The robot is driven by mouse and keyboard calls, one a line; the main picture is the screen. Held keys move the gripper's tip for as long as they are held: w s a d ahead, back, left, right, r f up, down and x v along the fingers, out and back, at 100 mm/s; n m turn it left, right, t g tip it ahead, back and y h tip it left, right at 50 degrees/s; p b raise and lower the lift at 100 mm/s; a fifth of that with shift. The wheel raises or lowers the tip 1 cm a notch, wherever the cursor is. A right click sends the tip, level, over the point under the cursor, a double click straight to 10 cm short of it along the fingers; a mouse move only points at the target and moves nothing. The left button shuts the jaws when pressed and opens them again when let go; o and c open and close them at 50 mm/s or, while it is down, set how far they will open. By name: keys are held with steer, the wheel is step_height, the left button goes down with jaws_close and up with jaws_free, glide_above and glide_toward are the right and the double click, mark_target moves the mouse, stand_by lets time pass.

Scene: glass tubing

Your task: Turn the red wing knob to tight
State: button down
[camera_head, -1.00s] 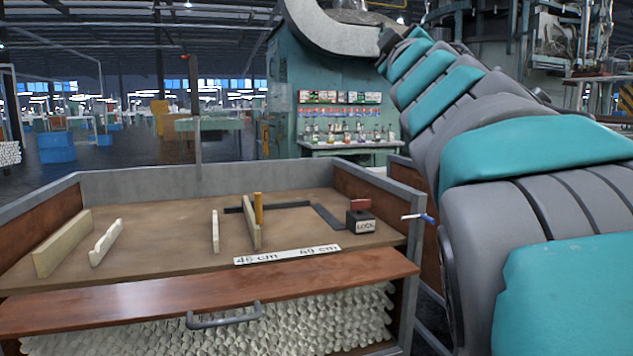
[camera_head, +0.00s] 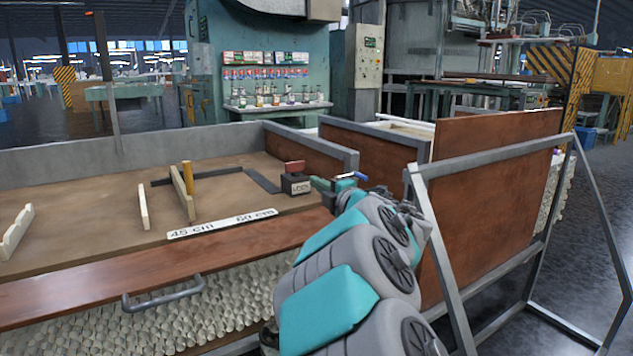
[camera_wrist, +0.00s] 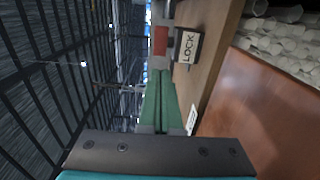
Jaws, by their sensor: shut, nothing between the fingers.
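The red wing knob (camera_head: 294,167) sits on top of a small black block (camera_head: 296,186) with a white LOCK label, at the right end of the brown worktop. In the wrist view the picture is turned sideways; the red knob (camera_wrist: 160,40) shows beyond the fingertips, beside the LOCK block (camera_wrist: 187,47). My gripper (camera_head: 317,183) is just right of the block in the head view, at about its height. Its green fingers (camera_wrist: 160,72) are shut together and empty. I see a gap to the knob, but cannot tell how wide it is.
A white strip (camera_head: 222,224) marked in cm lies near the worktop's front edge. A yellow peg (camera_head: 188,177) stands beside upright boards left of the block. A blue-and-white pen-like thing (camera_head: 352,177) shows behind my gripper. A grey-edged wall (camera_head: 310,150) rises behind the block.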

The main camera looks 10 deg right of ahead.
mark_target(291, 168)
steer(key=x, duration=1.1)
steer(key=shift+w+a+p, duration=0.1)
steer(key=shift+w+p, duration=0.15)
steer(key=shift+p, duration=0.05)
